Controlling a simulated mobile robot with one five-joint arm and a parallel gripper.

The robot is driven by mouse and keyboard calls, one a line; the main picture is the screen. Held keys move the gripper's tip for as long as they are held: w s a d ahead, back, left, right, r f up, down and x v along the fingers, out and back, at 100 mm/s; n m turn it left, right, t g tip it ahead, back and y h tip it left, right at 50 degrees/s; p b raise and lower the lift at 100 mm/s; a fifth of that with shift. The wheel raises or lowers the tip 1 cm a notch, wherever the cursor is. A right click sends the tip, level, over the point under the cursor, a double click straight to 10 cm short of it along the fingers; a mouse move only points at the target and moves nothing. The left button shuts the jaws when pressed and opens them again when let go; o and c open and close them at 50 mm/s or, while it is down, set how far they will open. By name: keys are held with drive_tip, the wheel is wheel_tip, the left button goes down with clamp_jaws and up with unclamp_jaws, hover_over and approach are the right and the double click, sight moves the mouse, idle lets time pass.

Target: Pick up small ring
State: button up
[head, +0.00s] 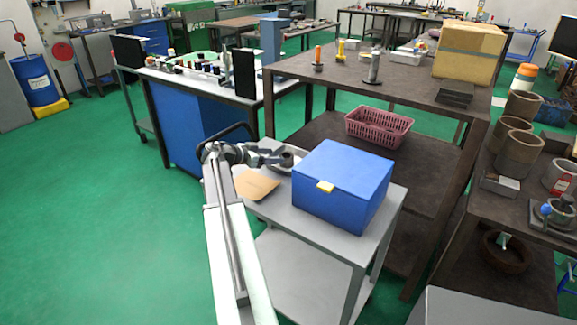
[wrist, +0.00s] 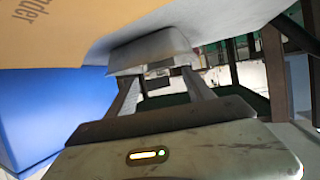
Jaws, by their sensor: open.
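A small dark ring-shaped part (head: 287,158) sits in a shallow light grey tray (head: 298,154) on the grey cart, behind the blue box. My gripper (head: 270,156) is just left of the ring, low over the tray's left side. In the wrist view my open gripper (wrist: 160,82) has its two fingers apart, pointing at the light grey tray (wrist: 152,44). I cannot make out the ring in the wrist view, and I cannot tell whether a finger touches the tray.
A blue lidded box (head: 342,188) stands right of the tray on the cart top (head: 330,236). Green floor is clear at left.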

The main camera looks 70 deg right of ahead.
sight(291, 155)
drive_tip(key=shift+b+x, duration=1.45)
drive_tip(key=shift+x, duration=2.55)
drive_tip(key=shift+s+a, duration=0.15)
drive_tip(key=shift+c, duration=0.3)
drive_tip(key=shift+r, duration=0.1)
clamp_jaws()
